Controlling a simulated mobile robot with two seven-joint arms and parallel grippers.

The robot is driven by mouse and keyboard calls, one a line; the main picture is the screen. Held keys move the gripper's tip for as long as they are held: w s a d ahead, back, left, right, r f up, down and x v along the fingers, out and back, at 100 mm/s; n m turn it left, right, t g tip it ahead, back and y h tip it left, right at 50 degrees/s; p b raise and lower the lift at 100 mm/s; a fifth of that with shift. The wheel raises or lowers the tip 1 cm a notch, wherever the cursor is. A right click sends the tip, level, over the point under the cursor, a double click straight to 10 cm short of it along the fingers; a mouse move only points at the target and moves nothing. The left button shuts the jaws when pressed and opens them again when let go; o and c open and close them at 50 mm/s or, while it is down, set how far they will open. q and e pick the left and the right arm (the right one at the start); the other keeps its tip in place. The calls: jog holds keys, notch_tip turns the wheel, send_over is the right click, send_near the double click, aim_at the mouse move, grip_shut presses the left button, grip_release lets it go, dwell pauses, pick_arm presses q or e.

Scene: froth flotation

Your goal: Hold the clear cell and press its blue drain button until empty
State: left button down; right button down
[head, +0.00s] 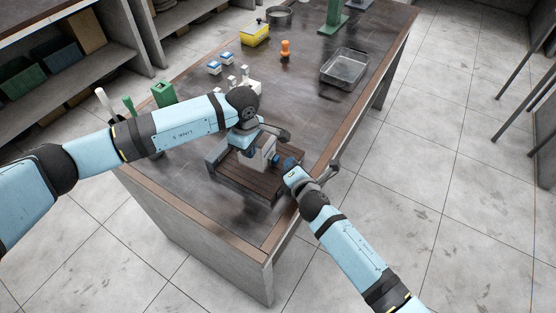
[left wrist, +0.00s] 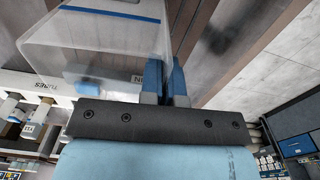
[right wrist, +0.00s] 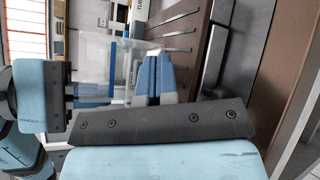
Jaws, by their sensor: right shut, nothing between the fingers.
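The clear cell (head: 262,152) is a see-through box with a blue line near one end. It stands over a dark slatted tray (head: 230,181) near the bench's front corner. It fills the upper left of the left wrist view (left wrist: 100,35) and shows in the right wrist view (right wrist: 112,62). My left gripper (left wrist: 166,80) appears shut on the cell's wall, with a blue-padded finger on each side. My right gripper (right wrist: 154,75) is shut and empty, its fingertips close beside the cell.
A green holder (head: 163,93) stands behind my left arm. The bench edge runs under my right arm.

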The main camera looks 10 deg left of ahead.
jog(key=shift+s+d, duration=0.3)
jog(key=shift+d, duration=0.5)
jog(key=shift+s+d, duration=0.25)
jog(key=shift+d, duration=0.55)
jog(key=shift+s+d, duration=0.3)
jog(key=shift+d, duration=0.5)
pick_arm(q)
jog(key=c, duration=1.3)
grip_release()
jog(key=shift+o, duration=0.2)
